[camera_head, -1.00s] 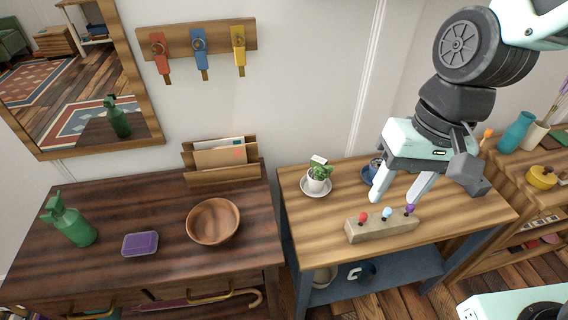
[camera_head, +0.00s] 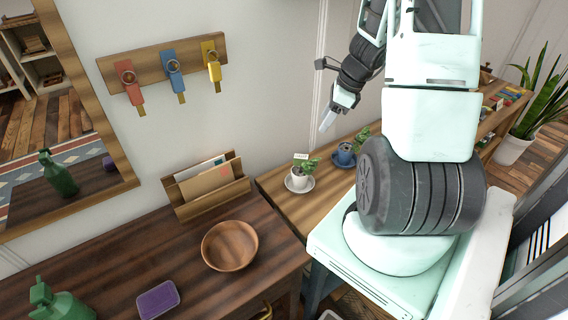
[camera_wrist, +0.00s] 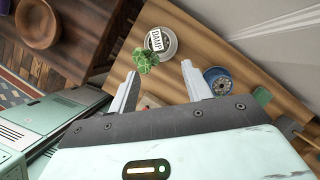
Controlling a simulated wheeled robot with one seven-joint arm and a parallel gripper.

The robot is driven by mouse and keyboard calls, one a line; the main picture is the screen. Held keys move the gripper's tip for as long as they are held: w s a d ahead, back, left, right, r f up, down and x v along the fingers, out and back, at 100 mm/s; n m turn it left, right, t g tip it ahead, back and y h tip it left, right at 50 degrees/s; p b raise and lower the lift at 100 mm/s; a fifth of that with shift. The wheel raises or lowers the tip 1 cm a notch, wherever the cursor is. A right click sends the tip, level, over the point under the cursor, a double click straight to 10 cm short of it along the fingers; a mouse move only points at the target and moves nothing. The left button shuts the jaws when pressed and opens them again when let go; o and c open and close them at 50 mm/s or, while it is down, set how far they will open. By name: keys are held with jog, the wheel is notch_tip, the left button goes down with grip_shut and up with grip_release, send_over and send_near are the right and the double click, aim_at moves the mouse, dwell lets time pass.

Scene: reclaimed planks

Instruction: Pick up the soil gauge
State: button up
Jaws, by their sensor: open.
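The soil gauge appears as a small white tag with dark lettering (camera_head: 301,156), standing in a white plant pot (camera_head: 298,182) with a green succulent. In the wrist view the tag (camera_wrist: 157,41) lies just beyond the fingertips, over the pot and beside the leaves (camera_wrist: 145,61). Its lower part is hidden. My gripper (camera_head: 325,127) is above and a little right of the pot. In the wrist view its fingers (camera_wrist: 159,73) are apart with nothing held between them.
A blue pot (camera_head: 345,156) with a plant stands right of the white pot. On the dark table, left, are a wooden bowl (camera_head: 230,246), letter holder (camera_head: 205,185), purple box (camera_head: 158,299) and green bottle (camera_head: 61,303). A wall is close behind.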

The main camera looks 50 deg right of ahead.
jog(key=b, duration=0.1)
send_near(302, 156)
jog(key=x, duration=0.5)
jog(key=shift+d, duration=0.2)
jog(key=shift+a+b+x, duration=0.1)
jog(key=shift+b+x, duration=0.1)
jog(key=shift+x, duration=1.2)
jog(key=shift+a+b+x, duration=0.15)
jog(key=shift+b+x, duration=0.05)
jog(key=shift+x, duration=1.15)
jog(key=shift+r, duration=0.1)
grip_shut()
